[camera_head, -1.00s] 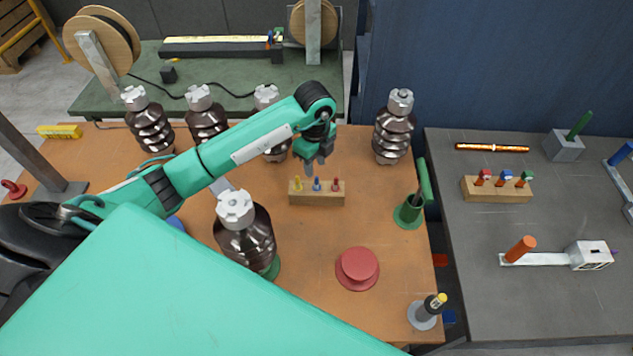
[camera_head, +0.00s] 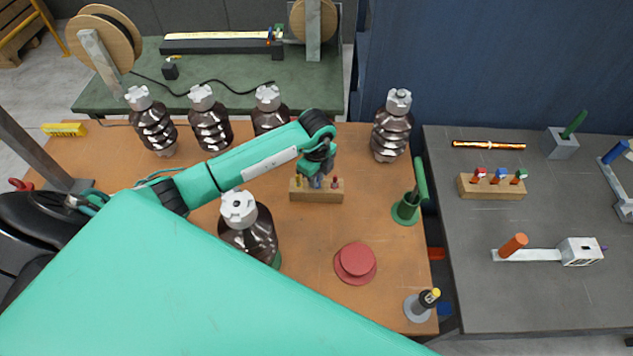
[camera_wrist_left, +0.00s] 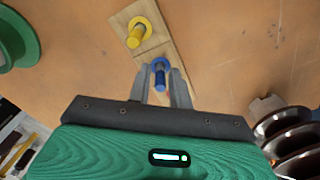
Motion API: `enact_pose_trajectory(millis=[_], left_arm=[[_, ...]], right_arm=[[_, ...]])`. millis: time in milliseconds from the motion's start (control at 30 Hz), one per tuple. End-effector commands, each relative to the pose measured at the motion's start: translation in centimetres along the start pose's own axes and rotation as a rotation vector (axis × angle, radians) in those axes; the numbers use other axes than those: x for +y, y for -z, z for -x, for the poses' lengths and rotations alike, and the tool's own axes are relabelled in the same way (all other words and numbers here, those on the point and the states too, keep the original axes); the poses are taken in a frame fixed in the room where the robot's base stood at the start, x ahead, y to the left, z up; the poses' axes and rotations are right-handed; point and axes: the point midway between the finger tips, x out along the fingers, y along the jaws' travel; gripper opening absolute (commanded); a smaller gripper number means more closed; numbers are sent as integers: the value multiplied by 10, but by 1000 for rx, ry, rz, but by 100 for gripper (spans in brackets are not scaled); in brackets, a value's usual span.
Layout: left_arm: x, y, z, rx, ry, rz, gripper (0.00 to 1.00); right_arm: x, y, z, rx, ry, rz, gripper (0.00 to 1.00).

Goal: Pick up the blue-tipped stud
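The blue-tipped stud (camera_wrist_left: 160,74) stands upright in a wooden block (camera_head: 316,196) on the brown table. In the left wrist view it sits between the two fingertips of my left gripper (camera_wrist_left: 160,82). The fingers are apart, with a gap showing beside the stud. In the head view my left gripper (camera_head: 317,177) is low over the middle of the block and hides most of the stud. A yellow-tipped stud (camera_wrist_left: 137,34) and a red-tipped stud (camera_head: 334,183) stand in the same block on either side. My right gripper is not in view.
Several dark ribbed insulators (camera_head: 391,126) stand on the table, one (camera_head: 250,228) near my left forearm. A red round piece (camera_head: 355,263) and a green holder (camera_head: 406,208) are right of the block. A grey table (camera_head: 480,290) at right carries another stud block (camera_head: 493,188).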

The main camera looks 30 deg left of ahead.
Motion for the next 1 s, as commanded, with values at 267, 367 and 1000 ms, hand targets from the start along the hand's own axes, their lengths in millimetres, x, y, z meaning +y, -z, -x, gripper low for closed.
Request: enact_pose_trajectory(millis=[267, 367, 1000], left_arm=[[0, 0, 1, 0, 0, 0, 0], [0, 0, 1, 0, 1, 0, 0], [-2, 0, 88, -1, 9, -3, 0]], right_arm=[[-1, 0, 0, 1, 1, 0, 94], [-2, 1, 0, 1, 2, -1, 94], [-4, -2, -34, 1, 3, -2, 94]])
